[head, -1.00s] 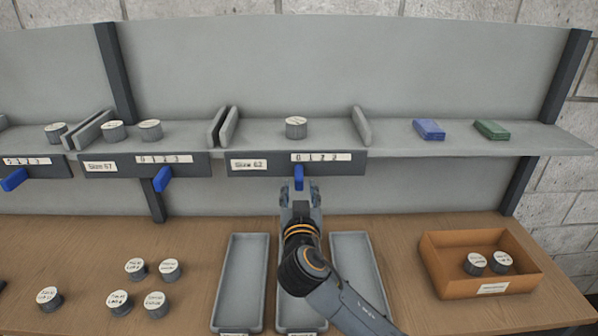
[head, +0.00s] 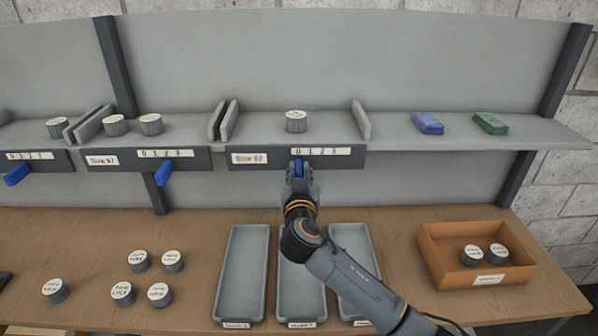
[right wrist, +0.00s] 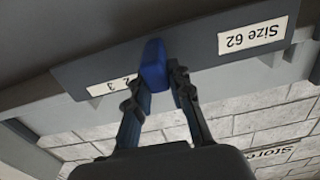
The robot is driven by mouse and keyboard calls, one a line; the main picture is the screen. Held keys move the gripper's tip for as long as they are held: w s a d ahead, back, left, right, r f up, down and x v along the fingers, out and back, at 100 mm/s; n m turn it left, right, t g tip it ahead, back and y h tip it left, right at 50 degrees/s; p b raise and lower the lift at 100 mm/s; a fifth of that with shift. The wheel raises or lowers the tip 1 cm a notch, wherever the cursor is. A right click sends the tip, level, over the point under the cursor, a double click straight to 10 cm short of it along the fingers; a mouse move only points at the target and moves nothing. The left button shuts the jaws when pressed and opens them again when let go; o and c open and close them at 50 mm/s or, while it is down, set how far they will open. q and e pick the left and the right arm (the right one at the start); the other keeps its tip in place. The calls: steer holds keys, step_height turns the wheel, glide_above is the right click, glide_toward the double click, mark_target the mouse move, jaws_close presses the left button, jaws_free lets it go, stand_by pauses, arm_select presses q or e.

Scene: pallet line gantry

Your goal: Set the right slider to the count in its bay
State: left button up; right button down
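The right slider is a blue tab (head: 298,168) on the dark front strip (head: 345,161) of the bay marked Size 62. It stands at the left end of the number scale (head: 325,151), near the 0. One grey tin with a white lid (head: 296,121) stands in that bay. My right gripper (head: 299,176) has a finger on each side of the tab. In the right wrist view the fingers (right wrist: 155,85) lie close against the blue tab (right wrist: 153,65), which hides part of the scale. My left gripper is not in view.
Bays to the left hold tins and have their own blue sliders (head: 163,173). Blue (head: 428,123) and green (head: 490,123) blocks lie on the shelf at right. Below are grey trays (head: 246,270), an orange bin (head: 480,282) with two tins, and loose tins (head: 123,293).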

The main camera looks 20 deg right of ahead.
steer(key=d, duration=0.1)
steer(key=d+b, duration=0.1)
steer(key=d, duration=0.1)
steer(key=shift+s, duration=0.4)
steer(key=c, duration=1.2)
jaws_free()
steer(key=shift+s, duration=0.1)
steer(key=v, duration=1.2)
